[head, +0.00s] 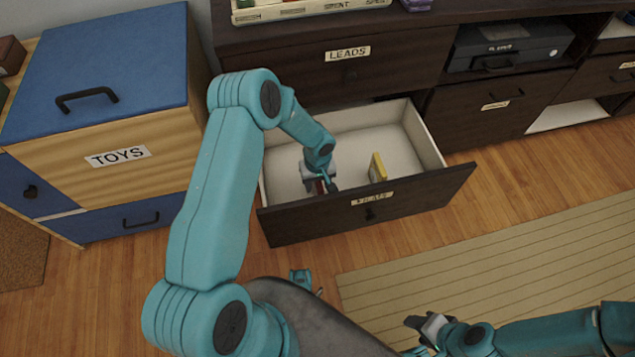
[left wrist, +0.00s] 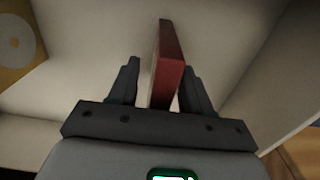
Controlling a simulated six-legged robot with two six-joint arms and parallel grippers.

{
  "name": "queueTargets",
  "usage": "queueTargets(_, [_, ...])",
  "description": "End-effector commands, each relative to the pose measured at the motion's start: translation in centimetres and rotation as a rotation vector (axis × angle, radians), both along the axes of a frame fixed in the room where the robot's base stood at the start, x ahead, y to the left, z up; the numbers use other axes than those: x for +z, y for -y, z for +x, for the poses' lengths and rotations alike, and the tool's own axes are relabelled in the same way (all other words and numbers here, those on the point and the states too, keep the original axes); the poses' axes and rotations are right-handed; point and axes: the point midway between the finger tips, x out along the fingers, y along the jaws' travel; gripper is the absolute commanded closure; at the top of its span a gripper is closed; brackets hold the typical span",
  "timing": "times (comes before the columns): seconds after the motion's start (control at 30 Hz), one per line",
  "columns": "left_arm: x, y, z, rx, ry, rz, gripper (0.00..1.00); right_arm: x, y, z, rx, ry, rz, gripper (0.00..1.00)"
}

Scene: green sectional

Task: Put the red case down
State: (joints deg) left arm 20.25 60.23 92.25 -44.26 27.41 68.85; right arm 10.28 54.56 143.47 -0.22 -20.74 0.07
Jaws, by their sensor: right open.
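The red case (left wrist: 167,65) stands on its edge between the fingers of my left gripper (left wrist: 160,85) in the left wrist view. A narrow gap shows between the case and the left finger, so the jaws look open around it. In the head view, my left gripper (head: 320,184) is down inside the open white-lined drawer (head: 345,145), at its left part. Only a small red bit of the case (head: 320,187) shows there; the rest is hidden by the gripper. My right gripper (head: 428,324) is open and empty above the floor at the bottom.
A yellow case (head: 377,168) stands in the same drawer to the right; it also shows in the left wrist view (left wrist: 18,45). The drawer's dark front (head: 420,203) faces me. A blue-lidded toy chest (head: 100,70) stands at left. A striped rug (head: 500,270) lies at lower right.

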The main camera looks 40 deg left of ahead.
Motion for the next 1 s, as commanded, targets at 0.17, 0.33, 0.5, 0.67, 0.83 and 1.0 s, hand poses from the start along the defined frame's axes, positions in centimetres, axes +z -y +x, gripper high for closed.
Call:
queueTargets(0.17, [0.2, 0.0, 0.0, 0.0, 0.0, 0.0, 0.51, 0.2, 0.0, 0.0, 0.001, 0.0, 0.0, 0.51])
queueTargets(0.33, [2.5, 0.0, 0.1, -0.001, 0.002, 0.001, 0.51, 1.2, -0.1, -0.1, 0.005, -0.002, 0.001, 0.51])
queueTargets(0.5, [6.7, 0.0, 0.1, -0.001, 0.003, 0.002, 0.51, 2.5, -0.2, -0.2, 0.007, -0.002, 0.002, 0.51])
queueTargets(0.67, [9.9, 0.0, 0.1, 0.0, 0.002, 0.001, 0.51, 3.4, -0.2, -0.2, 0.006, -0.003, 0.002, 0.51])
queueTargets(0.83, [11.9, 0.0, 0.0, 0.0, 0.0, 0.0, 0.51, 3.9, -0.2, -0.2, 0.006, -0.003, 0.002, 0.51])
queueTargets(1.0, [12.3, 0.0, 0.0, 0.0, -0.001, -0.001, 0.51, 3.9, -0.2, -0.2, 0.006, -0.003, 0.002, 0.51])
